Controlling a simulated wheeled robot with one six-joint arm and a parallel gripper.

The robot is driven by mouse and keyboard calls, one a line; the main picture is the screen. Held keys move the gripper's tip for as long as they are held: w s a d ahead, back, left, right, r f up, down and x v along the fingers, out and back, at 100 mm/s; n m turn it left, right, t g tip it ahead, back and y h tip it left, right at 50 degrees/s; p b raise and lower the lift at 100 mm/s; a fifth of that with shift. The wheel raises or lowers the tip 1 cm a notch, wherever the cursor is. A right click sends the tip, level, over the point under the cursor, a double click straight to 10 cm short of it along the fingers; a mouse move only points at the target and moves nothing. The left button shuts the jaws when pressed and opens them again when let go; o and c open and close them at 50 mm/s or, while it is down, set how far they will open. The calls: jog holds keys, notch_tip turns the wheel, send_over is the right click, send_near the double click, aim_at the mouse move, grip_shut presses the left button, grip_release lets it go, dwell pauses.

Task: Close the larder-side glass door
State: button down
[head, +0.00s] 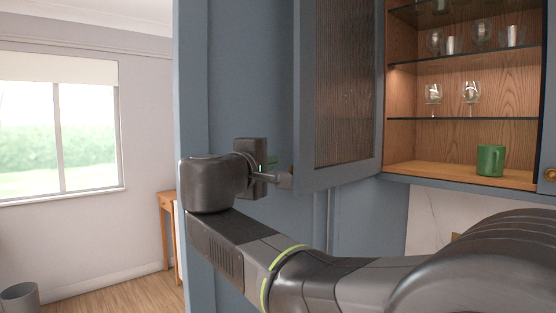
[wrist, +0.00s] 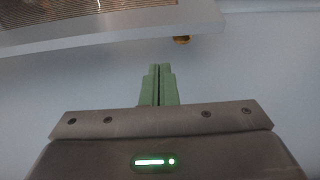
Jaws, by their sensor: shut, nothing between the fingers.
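The glass door (head: 340,85) has a blue-grey frame and a ribbed glass pane. It stands open, swung out to the left of the lit cabinet (head: 462,173). In the wrist view its lower frame (wrist: 110,30) crosses the top, with a small brass knob (wrist: 182,40) below its edge. My gripper (head: 284,180) is beside the door's lower outer corner in the head view. In the wrist view its green fingers (wrist: 158,72) are together and empty, a little apart from the knob and the door frame.
Glasses stand on the cabinet's glass shelves (head: 450,119). A green mug (head: 490,160) stands on the cabinet floor. Another brass knob (head: 549,174) shows at the right edge. A blue panel (head: 245,75) is behind my arm. A window (head: 60,135) and wooden table (head: 166,200) are at left.

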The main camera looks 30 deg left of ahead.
jog(key=w+p, duration=0.2)
jog(key=w, duration=0.6)
jog(key=shift+w+a, duration=0.15)
jog(key=shift+w, duration=0.2)
